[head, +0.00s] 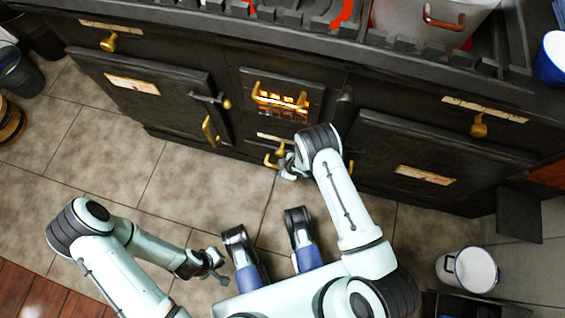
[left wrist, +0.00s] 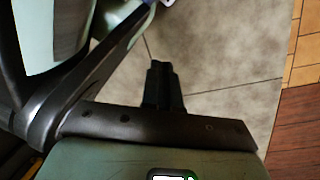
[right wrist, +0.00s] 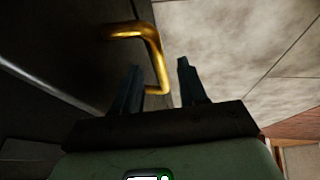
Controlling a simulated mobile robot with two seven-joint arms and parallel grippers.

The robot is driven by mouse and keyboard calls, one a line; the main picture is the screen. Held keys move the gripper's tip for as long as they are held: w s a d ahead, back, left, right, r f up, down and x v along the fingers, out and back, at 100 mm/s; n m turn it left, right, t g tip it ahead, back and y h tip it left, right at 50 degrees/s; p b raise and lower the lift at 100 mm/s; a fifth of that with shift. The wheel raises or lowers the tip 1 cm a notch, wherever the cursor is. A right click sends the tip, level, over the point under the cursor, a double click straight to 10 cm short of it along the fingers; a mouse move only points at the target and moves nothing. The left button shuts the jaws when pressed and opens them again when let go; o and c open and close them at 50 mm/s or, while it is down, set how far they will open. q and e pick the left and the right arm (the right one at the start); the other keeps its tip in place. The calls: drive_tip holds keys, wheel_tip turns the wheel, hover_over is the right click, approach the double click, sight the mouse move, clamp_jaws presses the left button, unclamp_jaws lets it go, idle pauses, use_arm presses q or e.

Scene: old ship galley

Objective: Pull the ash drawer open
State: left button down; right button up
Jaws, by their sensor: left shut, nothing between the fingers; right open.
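The ash drawer is low in the middle of the black stove, under the glowing grate, with a pale label (head: 275,137) above its brass handle (head: 270,161). My right arm hides much of its front. My right gripper (head: 287,164) is at this handle, open. In the right wrist view the brass handle (right wrist: 153,45) runs down so that its lower end shows between the two spread fingers (right wrist: 158,85); whether they touch it, I cannot tell. My left gripper (head: 216,268) is shut and empty above the floor, well away from the stove; its closed fingers show in the left wrist view (left wrist: 163,85).
The grate door (head: 280,97) has its own brass handle above. The left oven door (head: 150,90) and right oven door (head: 420,165) flank the drawer. A white pail (head: 468,270) stands on the floor at right. Tiled floor (head: 200,170) before the stove's left half is clear.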

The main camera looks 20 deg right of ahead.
use_arm(q)
drive_tip(key=shift+s+a+f, duration=0.1)
drive_tip(key=shift+s+f, duration=0.1)
drive_tip(key=shift+s, duration=0.25)
use_arm(e)
drive_tip(key=shift+w+a+f, duration=0.1)
drive_tip(key=shift+w+f, duration=0.1)
drive_tip(key=shift+f, duration=0.2)
